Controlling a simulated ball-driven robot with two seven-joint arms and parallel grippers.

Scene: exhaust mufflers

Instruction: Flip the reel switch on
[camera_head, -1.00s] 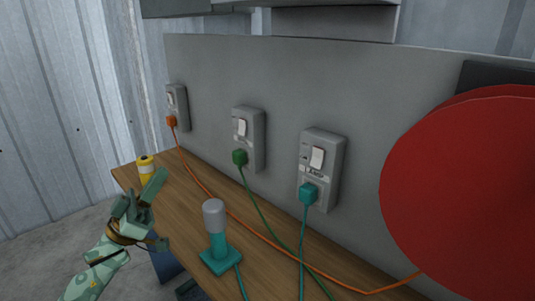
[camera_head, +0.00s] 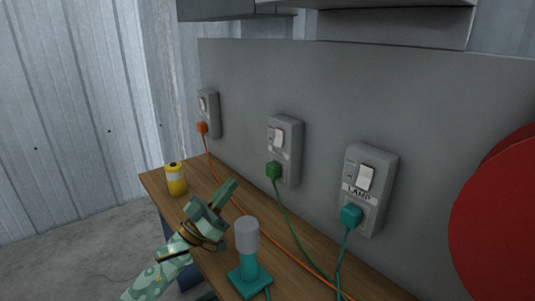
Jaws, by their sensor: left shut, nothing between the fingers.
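Three grey switch boxes are mounted on the grey panel. The leftmost box (camera_head: 208,113) has a white rocker and an orange plug (camera_head: 202,128); its orange cable (camera_head: 219,181) runs along the bench toward the right. The red reel (camera_head: 500,225) is at the right edge, partly cut off. The middle box (camera_head: 285,150) has a green plug, and the right box (camera_head: 370,190), labelled LAMP, has a teal plug. My left gripper (camera_head: 229,189) is shut and empty in front of the bench area, well apart from the leftmost box. My right gripper is out of view.
A teal lamp (camera_head: 248,262) with a grey top stands on the wooden bench (camera_head: 300,270), close to my left gripper in the picture. A yellow can (camera_head: 175,180) stands at the bench's left end. A grey shelf (camera_head: 395,28) overhangs the panel.

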